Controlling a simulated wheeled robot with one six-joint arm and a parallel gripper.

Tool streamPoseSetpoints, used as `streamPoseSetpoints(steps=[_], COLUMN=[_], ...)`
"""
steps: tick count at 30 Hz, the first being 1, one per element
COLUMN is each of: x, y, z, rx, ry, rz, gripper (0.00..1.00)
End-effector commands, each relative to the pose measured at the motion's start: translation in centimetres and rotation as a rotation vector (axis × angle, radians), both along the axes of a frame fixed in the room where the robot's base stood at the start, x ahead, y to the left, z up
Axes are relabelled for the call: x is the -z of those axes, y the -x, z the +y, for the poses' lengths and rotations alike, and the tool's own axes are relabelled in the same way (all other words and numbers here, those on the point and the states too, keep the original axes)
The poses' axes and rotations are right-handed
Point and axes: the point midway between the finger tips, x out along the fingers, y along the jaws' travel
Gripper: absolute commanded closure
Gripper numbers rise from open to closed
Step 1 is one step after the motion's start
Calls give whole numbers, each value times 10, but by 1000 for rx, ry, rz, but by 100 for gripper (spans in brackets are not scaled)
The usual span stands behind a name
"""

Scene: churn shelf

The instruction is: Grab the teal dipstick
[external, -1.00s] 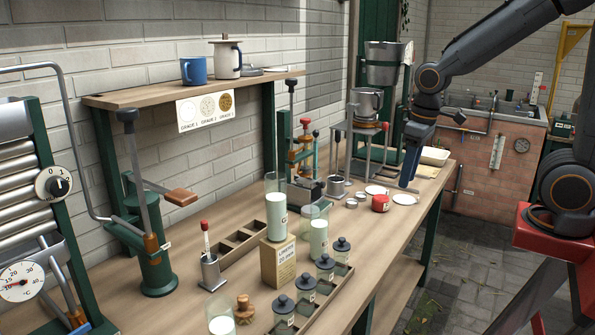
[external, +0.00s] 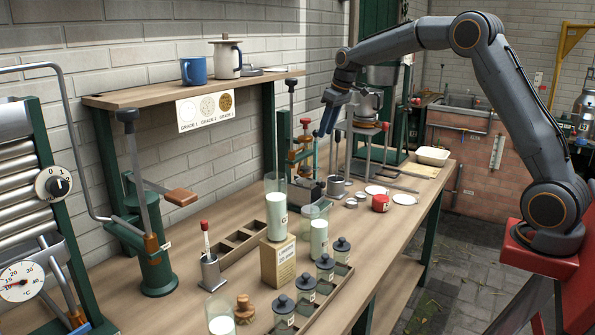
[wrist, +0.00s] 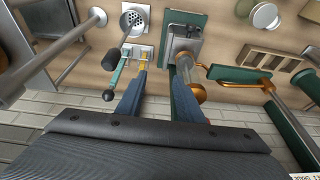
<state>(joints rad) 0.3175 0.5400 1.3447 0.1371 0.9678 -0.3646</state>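A slim teal stick (wrist: 118,73), which looks like the teal dipstick, shows in the wrist view just left of my left finger. A small dark knob (wrist: 109,95) is at its near end. In the external view, a thin teal upright (external: 316,155) stands beside the red-and-copper press, partly hidden by my fingers and too small to identify surely. My gripper (external: 325,132) is above that spot, fingers pointing down. In the wrist view my gripper (wrist: 161,70) is open, with no teal stick between its fingers. A yellow piece (wrist: 143,56) shows near the left fingertip.
A steel press with a copper-coloured cylinder (wrist: 194,90) is close to my right finger. A perforated steel cup (wrist: 133,19) is beyond the teal stick. A steel jug (external: 367,102) on a stand is right of my gripper. Jars (external: 324,268) stand nearer the front.

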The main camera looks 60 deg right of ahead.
Motion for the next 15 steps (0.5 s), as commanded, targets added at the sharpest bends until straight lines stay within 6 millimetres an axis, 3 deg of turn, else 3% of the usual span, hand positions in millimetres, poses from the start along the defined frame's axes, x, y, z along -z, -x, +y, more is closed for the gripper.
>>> streamPoseSetpoints(steps=[1,6,15], x=[9,18,28], y=[-18,-51,-73], z=[-21,-68,-107], rx=[5,-1,-9], ry=[1,10,20], rz=[-12,-45,-74], gripper=[66,66,66])
